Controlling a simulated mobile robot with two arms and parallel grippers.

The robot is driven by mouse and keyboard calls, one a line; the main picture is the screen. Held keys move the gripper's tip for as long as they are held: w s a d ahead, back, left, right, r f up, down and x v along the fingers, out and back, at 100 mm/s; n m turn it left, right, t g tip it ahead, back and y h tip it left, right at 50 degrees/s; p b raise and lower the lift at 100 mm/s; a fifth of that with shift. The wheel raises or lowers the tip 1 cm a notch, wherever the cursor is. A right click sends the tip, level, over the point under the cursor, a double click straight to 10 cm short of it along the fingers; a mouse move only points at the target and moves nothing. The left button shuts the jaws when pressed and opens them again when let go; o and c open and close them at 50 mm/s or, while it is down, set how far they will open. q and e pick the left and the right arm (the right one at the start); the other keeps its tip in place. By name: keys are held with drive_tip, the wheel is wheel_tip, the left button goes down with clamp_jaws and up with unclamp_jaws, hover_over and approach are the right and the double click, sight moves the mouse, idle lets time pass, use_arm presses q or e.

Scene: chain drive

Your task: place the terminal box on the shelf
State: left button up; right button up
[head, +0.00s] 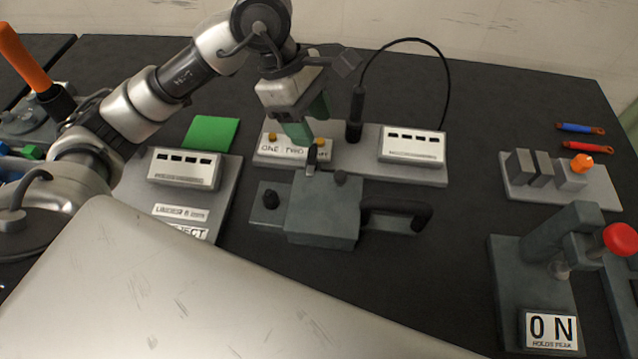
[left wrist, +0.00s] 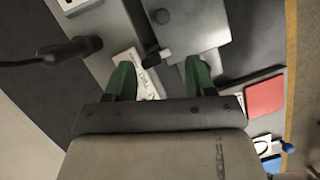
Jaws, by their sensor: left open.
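My left gripper (head: 306,122), with green fingertips, is open above the far edge of a grey box (head: 322,212) with a black handle on its right side. I cannot tell for certain that this is the terminal box. In the left wrist view the open fingers (left wrist: 160,80) have nothing between them; a lettered white plate (left wrist: 145,80) shows beyond, and the grey box (left wrist: 195,25) lies ahead. The fingers partly cover the lettered plate in the head view (head: 285,150). No shelf can be clearly made out. My right gripper is not in view.
A white slotted unit (head: 411,146) and an upright black probe (head: 355,112) with a looped cable stand behind the box. Another slotted unit (head: 184,168) is at left. A lever fixture with red knob (head: 619,239) is at right. Dark table between is clear.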

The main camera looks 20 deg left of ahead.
sight(340, 172)
use_arm(q)
drive_tip(key=shift+m, duration=0.5)
drive_tip(key=x, duration=0.2)
drive_tip(key=d+x, duration=0.1)
drive_tip(key=x, duration=0.2)
drive_tip(key=shift+s+r+p, duration=0.1)
drive_tip(key=shift+r+p, duration=0.05)
drive_tip(key=shift+p, duration=0.2)
drive_tip(key=shift+f, duration=0.3)
drive_tip(key=p+x, duration=0.1)
drive_tip(key=x, duration=0.1)
drive_tip(key=d+x, duration=0.1)
drive_tip(key=x, duration=0.1)
drive_tip(key=shift+s+d+f+p, duration=0.15)
drive_tip(key=shift+s+p, duration=0.05)
drive_tip(key=shift+p, duration=0.2)
drive_tip(key=shift+f, duration=0.25)
clamp_jaws()
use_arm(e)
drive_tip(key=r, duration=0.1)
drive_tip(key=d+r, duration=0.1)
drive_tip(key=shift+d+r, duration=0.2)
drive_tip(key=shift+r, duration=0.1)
use_arm(q)
drive_tip(key=shift+r, duration=0.15)
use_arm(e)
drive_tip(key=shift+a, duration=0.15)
